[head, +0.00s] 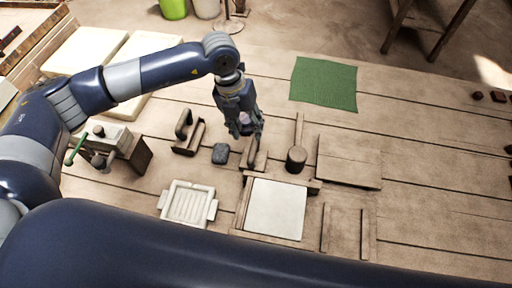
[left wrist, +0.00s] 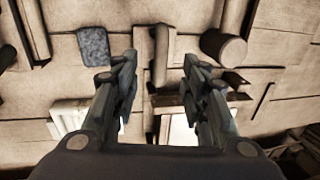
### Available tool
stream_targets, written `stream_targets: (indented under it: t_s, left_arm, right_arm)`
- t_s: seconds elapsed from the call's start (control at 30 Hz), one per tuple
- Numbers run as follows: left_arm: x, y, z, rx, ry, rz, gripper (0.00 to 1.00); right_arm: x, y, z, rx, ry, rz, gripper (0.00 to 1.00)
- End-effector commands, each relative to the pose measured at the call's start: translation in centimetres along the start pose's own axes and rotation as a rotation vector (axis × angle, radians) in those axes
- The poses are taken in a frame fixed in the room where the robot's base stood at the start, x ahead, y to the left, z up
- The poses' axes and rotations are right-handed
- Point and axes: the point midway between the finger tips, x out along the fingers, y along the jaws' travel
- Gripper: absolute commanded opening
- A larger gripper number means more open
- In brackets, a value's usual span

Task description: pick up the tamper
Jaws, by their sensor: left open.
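My left gripper (head: 252,136) points down over the table with its fingers apart. Just below it is a wooden piece with an upright grip (head: 252,159), which looks like the tamper. In the left wrist view this piece (left wrist: 160,52) lies between and beyond the open fingertips of the left gripper (left wrist: 158,62). I see no contact with it. The gripper hides part of it in the head view. To its right lies a mallet-like tool with a round wooden head (head: 296,160), also in the left wrist view (left wrist: 224,48). My right gripper is not in view.
A dark stone block (head: 220,154) lies left of the gripper. A handled wooden tool (head: 188,134), a pale ribbed tray (head: 187,203) and a framed white tile (head: 275,209) are near. A green cloth (head: 324,83) lies behind. The right tabletop is mostly clear.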

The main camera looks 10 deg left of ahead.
Motion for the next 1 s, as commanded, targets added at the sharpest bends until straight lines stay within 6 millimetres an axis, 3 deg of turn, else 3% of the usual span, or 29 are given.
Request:
stream_targets:
  t_s: [0.27, 0.43, 0.7, 0.97, 1.0]
  left_arm:
    - [3.7, 0.0, -0.1, 0.001, 0.001, 0.0, 0.41]
    - [5.0, -0.1, -0.2, 0.0, 0.003, 0.001, 0.41]
    - [8.8, -0.2, -0.3, 0.0, 0.0, 0.001, 0.41]
    - [9.3, -0.1, -0.3, 0.001, -0.002, 0.0, 0.41]
    - [9.3, -0.1, -0.3, 0.001, -0.001, 0.0, 0.36]
  right_arm:
    - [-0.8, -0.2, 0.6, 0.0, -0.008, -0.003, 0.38]
    - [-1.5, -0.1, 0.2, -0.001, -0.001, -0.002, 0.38]
    - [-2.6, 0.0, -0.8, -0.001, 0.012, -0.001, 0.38]
    - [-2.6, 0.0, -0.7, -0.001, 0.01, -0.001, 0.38]
    - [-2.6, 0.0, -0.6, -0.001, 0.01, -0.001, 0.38]
